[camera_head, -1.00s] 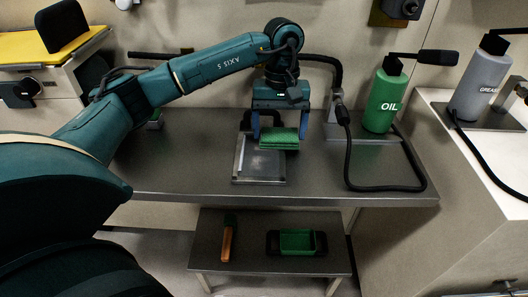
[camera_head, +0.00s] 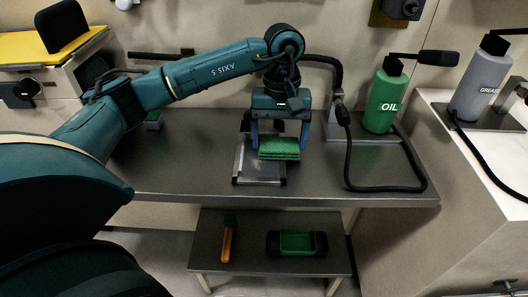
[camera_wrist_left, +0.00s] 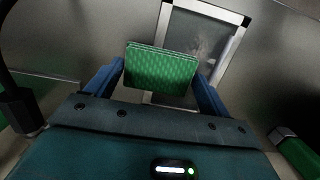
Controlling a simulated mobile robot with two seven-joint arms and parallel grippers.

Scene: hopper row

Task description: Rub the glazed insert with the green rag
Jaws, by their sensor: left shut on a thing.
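My left gripper (camera_head: 279,147) is shut on a folded green rag (camera_head: 279,151), which spans its blue fingers. The rag also shows in the left wrist view (camera_wrist_left: 161,70). The glazed insert (camera_head: 255,172), a grey pane in a light metal frame, lies flat on the metal bench. The rag is over its right, rear part and hides some of it. In the left wrist view the insert (camera_wrist_left: 203,45) shows a pale smudge beside the rag. I cannot tell whether the rag touches the pane. My right gripper is not in view.
A green OIL bottle (camera_head: 383,98) with a looping black hose stands right of the insert on the bench (camera_head: 200,165). A grey GREASE bottle (camera_head: 481,82) is farther right.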

